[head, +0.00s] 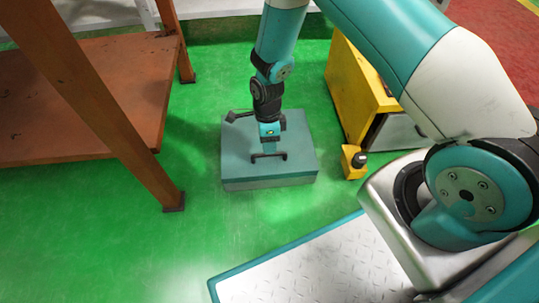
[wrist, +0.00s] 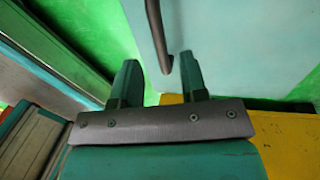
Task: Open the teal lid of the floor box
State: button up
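The floor box (head: 270,183) stands on the green floor, and its teal lid (head: 300,150) lies flat and closed on top. A dark bar handle (head: 257,156) sits on the lid near its middle. My gripper (head: 269,141) points down over the lid at the handle; its fingertips are hard to make out in the head view. In the wrist view my gripper (wrist: 158,65) has its two teal fingers spread apart. The handle (wrist: 155,28) ends between the fingertips, with visible gaps on both sides. The pale lid surface (wrist: 235,45) fills the area beyond.
A brown table (head: 100,95) stands to the left, one leg near the box. A yellow cabinet (head: 352,85) and a small yellow block with a black knob (head: 353,162) are close on the right. Green floor (head: 215,215) is clear in front of the box.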

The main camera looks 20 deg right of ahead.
jog(key=shift+s+a+f+b, duration=0.15)
jog(key=shift+f+b, duration=0.2)
jog(key=shift+f, duration=0.55)
jog(key=shift+s+f+b, duration=0.15)
jog(key=shift+f+b, duration=0.15)
jog(key=shift+f, duration=0.55)
